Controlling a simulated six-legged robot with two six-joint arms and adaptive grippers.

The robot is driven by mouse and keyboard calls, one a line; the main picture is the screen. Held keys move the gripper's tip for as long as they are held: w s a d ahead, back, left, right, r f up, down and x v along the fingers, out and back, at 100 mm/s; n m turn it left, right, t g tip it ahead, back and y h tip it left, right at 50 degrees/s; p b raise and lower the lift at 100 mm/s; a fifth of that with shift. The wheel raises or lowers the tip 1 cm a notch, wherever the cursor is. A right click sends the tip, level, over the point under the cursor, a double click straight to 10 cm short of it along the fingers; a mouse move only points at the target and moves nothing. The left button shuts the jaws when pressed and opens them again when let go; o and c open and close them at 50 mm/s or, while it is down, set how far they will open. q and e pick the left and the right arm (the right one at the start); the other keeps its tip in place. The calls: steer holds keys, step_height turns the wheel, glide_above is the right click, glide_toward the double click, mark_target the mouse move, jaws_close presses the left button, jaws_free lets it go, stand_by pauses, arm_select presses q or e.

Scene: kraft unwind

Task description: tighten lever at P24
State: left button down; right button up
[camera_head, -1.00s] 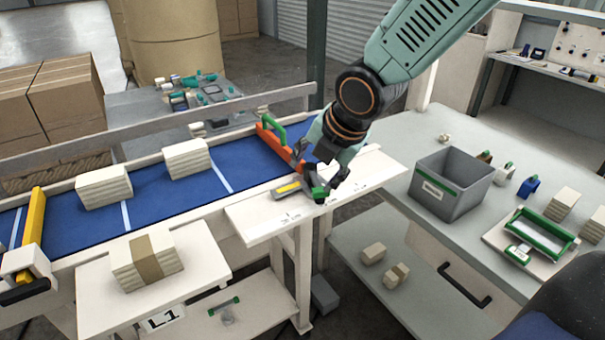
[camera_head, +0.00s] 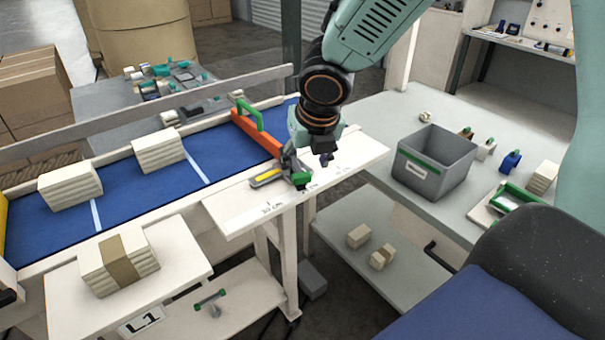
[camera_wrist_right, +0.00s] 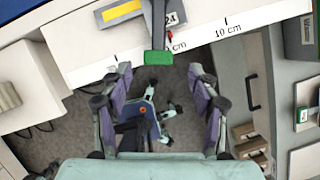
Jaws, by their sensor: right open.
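The lever (camera_head: 300,180) with a green tip sits on a grey clamp with a yellow strip (camera_head: 266,177), on the white scale board beside the blue conveyor. In the right wrist view, the lever's green end (camera_wrist_right: 155,57) points toward my gripper, beside a plate whose visible digits read "24". My right gripper (camera_head: 322,157) is just right of and above the lever. In the right wrist view, my right gripper (camera_wrist_right: 160,80) is open, its fingers apart on either side of the green end. No contact with the lever shows. My left gripper is out of view.
An orange bar with a green handle (camera_head: 262,136) crosses the conveyor (camera_head: 120,190) close behind the clamp. A grey bin (camera_head: 412,172) stands on the bench to the right. A banded stack (camera_head: 118,264) lies on the front-left shelf. The scale board (camera_head: 345,160) is clear to the right.

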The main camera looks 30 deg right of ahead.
mark_target(301, 175)
steer(key=x, duration=0.2)
steer(key=b+x, duration=0.1)
steer(key=shift+w+a+f, duration=0.15)
steer(key=shift+a+f, duration=0.1)
steer(key=shift+f, duration=0.05)
steer(key=shift+w+d+f, duration=0.15)
steer(key=shift+d+f, duration=0.15)
steer(key=shift+a, duration=0.1)
steer(key=shift+a+r, duration=0.1)
steer(key=shift+a, duration=0.05)
steer(key=c, duration=0.8)
jaws_close()
